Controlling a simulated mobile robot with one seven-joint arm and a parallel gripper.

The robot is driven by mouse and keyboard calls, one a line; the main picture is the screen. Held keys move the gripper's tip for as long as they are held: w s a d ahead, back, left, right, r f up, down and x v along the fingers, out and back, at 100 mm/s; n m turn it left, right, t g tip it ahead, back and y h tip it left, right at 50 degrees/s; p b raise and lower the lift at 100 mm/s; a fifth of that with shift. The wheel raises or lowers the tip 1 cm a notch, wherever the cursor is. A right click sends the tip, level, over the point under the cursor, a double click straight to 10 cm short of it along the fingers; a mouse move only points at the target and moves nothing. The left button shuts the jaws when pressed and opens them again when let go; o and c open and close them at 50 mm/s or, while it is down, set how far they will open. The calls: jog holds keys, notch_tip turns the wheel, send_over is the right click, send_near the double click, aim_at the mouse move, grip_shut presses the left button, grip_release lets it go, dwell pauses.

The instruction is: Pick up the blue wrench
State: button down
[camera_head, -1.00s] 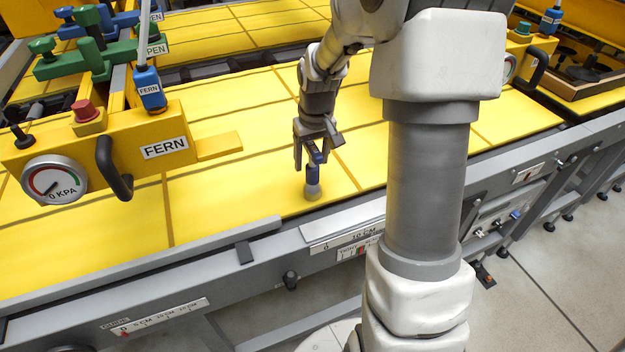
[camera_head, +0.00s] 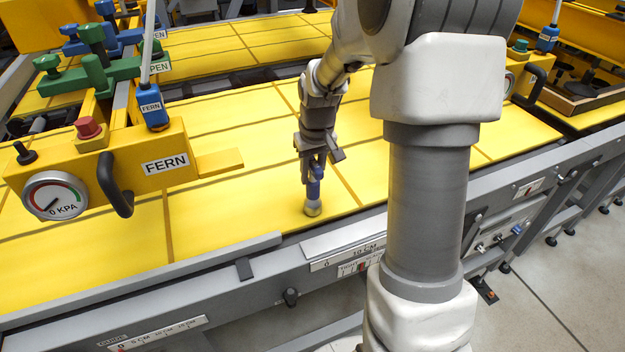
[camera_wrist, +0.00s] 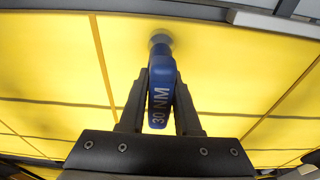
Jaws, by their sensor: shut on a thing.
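The blue wrench, marked 30 NM, shows in the wrist view (camera_wrist: 161,88) with its blue body between my two fingers and a round grey end beyond them. In the head view the wrench (camera_head: 314,188) hangs roughly upright below my gripper (camera_head: 314,170), grey end down. My gripper, also in the wrist view (camera_wrist: 160,95), is shut on the blue body. The grey end is close over the yellow panel (camera_head: 250,205); I cannot tell whether it touches. The top of the wrench is partly hidden by the fingers.
A yellow FERN lifter (camera_head: 150,150) with a gauge (camera_head: 55,196), black handle and red button stands at the left. A grey rail with scales (camera_head: 345,245) runs along the panel's front edge. A tray with dark cups (camera_head: 590,88) lies at the right. The panel around the wrench is clear.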

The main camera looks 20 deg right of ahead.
aim_at(312, 159)
notch_tip(312, 159, up, 4)
jog(key=shift+w+f, duration=0.1)
jog(key=shift+f, duration=0.05)
jog(key=s+d+r, duration=0.6)
jog(key=d+r, duration=0.1)
jog(key=d, duration=0.3)
jog(key=shift+b, duration=0.45)
jog(key=shift+s, duration=0.1)
jog(key=c, duration=1.2)
grip_release()
jog(key=shift+c, duration=0.2)
grip_shut()
